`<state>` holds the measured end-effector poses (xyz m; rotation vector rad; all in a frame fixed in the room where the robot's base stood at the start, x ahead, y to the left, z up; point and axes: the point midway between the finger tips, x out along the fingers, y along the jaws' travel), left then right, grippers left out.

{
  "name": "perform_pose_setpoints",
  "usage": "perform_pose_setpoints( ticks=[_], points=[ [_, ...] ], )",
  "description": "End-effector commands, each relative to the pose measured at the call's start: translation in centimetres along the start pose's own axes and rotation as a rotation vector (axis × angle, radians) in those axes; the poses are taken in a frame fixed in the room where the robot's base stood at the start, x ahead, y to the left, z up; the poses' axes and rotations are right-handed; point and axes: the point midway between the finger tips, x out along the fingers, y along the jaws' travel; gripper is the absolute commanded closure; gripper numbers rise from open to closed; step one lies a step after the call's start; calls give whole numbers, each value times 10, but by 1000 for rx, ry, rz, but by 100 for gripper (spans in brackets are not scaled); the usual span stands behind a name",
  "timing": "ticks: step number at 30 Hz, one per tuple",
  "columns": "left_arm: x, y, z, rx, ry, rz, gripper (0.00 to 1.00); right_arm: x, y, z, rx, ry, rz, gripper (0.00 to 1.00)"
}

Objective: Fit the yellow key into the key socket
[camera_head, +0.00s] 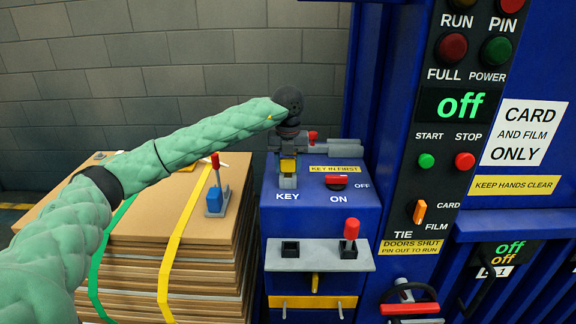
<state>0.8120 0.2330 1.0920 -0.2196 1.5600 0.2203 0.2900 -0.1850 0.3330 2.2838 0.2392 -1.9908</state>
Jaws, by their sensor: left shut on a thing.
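My left arm reaches in from the left, and my left gripper (288,156) points down over the left part of the blue cabinet top. It is shut on the yellow key (287,166), which shows just below the fingers. The key socket (288,182) is a small pale block directly under the key, behind the KEY label. The key's lower end meets or overlaps the socket in this view; I cannot tell whether it is inside. The fingers hide the key's upper part. My right gripper is not in view.
A red switch (337,181) stands right of the socket on the cabinet (350,205). A red-knobbed lever (351,235) sits on the lower grey ledge. Strapped cardboard (150,240) with a blue, red-topped lever (216,190) lies left. The control panel (432,160) rises right.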

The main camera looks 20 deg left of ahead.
Motion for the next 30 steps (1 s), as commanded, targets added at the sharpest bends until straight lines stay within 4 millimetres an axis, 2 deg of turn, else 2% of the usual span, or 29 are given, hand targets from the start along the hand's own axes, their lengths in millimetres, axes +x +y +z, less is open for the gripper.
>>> perform_pose_setpoints(
  ticks=[4,5,8,20,30],
  points=[
    [4,0,0,0,0,0,79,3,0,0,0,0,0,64],
    [2,0,0,0,0,0,51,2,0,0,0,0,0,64],
    [2,0,0,0,0,0,31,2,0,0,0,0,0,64],
    [-3,0,0,0,-1,-2,31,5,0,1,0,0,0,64],
    [-52,0,0,0,-3,-1,31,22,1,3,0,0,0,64]
  ],
)
